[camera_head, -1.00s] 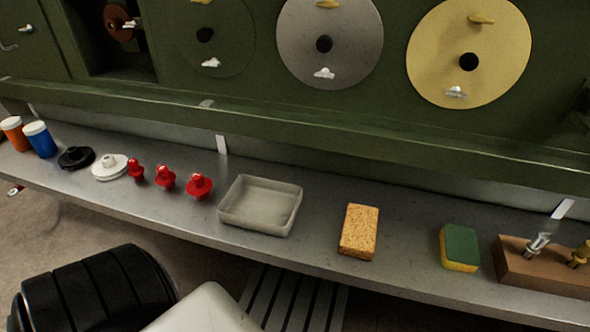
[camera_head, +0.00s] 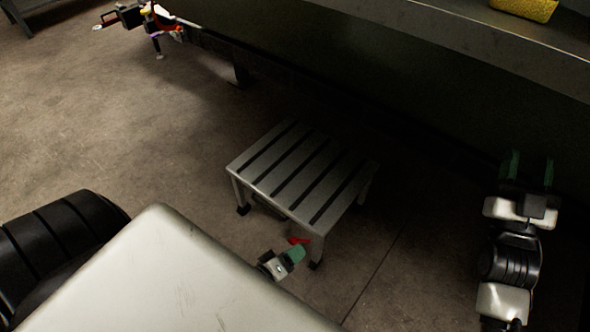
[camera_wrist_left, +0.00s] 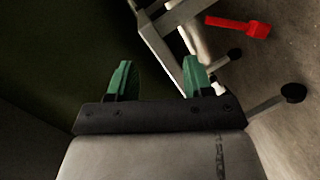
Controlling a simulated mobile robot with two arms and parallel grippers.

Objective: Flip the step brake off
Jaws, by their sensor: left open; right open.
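A low grey step (camera_head: 293,166) with dark slots stands on the floor in the head view. A small red lever (camera_head: 298,240), which looks like its brake, shows low by the near leg. The lever also shows in the left wrist view (camera_wrist_left: 238,26), at upper right beside the step's metal legs. My left gripper (camera_head: 292,255) is close to the lever in the head view. In the wrist view its green fingers (camera_wrist_left: 160,80) are apart and empty, with the lever outside them to the right. My right gripper (camera_head: 530,168) is open and empty, right of the step.
The workbench edge (camera_head: 440,25) runs above and behind the step, with a yellow block (camera_head: 526,8) on it. Some equipment (camera_head: 148,18) stands at the far upper left. The floor (camera_head: 120,110) left of the step is clear.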

